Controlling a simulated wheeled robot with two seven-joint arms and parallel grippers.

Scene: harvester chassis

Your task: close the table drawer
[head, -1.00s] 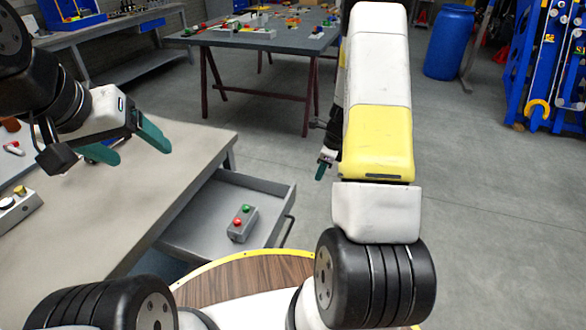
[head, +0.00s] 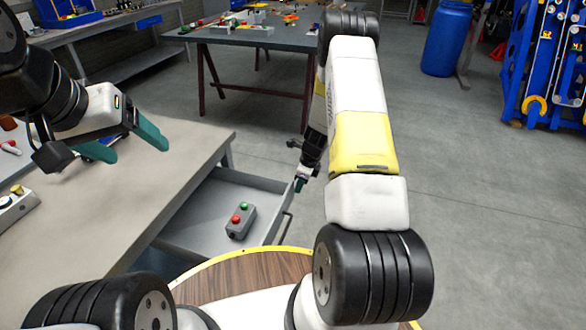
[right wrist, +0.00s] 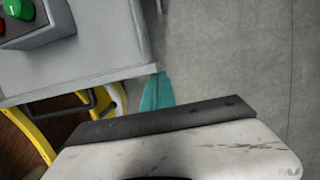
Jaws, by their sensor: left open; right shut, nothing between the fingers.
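The grey table drawer (head: 205,238) stands pulled out from the table (head: 185,165), with its dark handle (head: 284,228) on the front panel. A grey box with a red and a green button (head: 240,221) lies inside it. My right gripper (head: 299,186) is shut and empty at the far end of the drawer front. In the right wrist view its teal fingers (right wrist: 157,92) are beside the front panel's edge (right wrist: 110,75); I cannot tell whether they touch it. My left gripper (head: 132,146) is open and empty above the tabletop.
A box with a yellow knob (head: 17,205) sits at the table's left. A second table (head: 255,38) with small parts stands behind. A blue barrel (head: 448,40) and a blue rack (head: 545,70) are at the back right. The floor to the right is clear.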

